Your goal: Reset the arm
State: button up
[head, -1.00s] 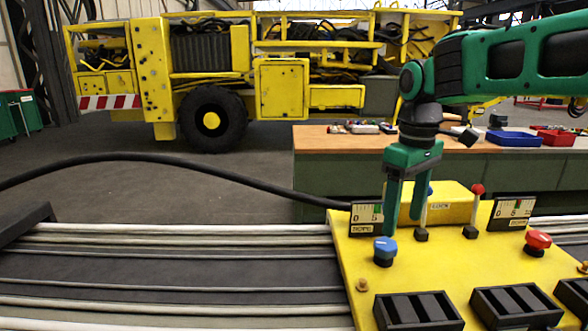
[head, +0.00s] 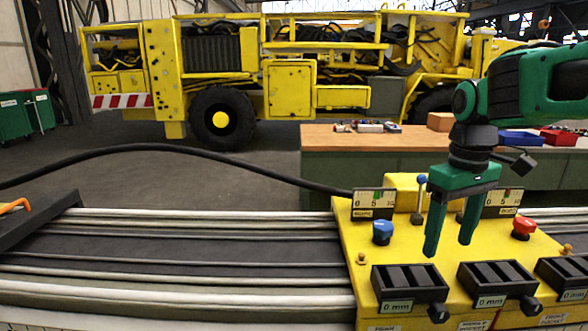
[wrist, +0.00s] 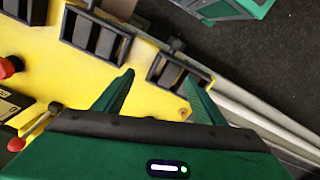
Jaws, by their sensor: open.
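My gripper (head: 450,250) is green, open and empty. In the head view it hangs pointing down over the yellow control panel (head: 350,239), between the blue knob (head: 382,232) and the red knob (head: 524,229). Its fingers are spread apart and hide part of the panel. In the wrist view the two green fingers (wrist: 158,92) stand apart over the yellow panel (wrist: 137,88) with nothing between them. A blue-topped lever (head: 420,193) stands upright just behind and left of the gripper. I cannot tell the exact height above the panel.
Black slotted boxes (head: 409,284) marked 0 mm line the panel's front. Two gauges (head: 374,204) stand at its back. A grey-black railed bed (head: 200,250) runs left. A workbench (head: 330,135) with blue (head: 520,138) and red (head: 557,137) trays stands behind, before a yellow vehicle (head: 290,88).

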jog(key=s+d+f+m, duration=0.5)
jog(key=s+f, duration=0.1)
jog(key=s, duration=0.4)
jog(key=s+d+f+m, duration=0.5)
jog(key=s+d, duration=0.1)
jog(key=s, duration=0.3)
jog(key=shift+s+f, duration=0.35)
jog(key=shift+d, duration=0.1)
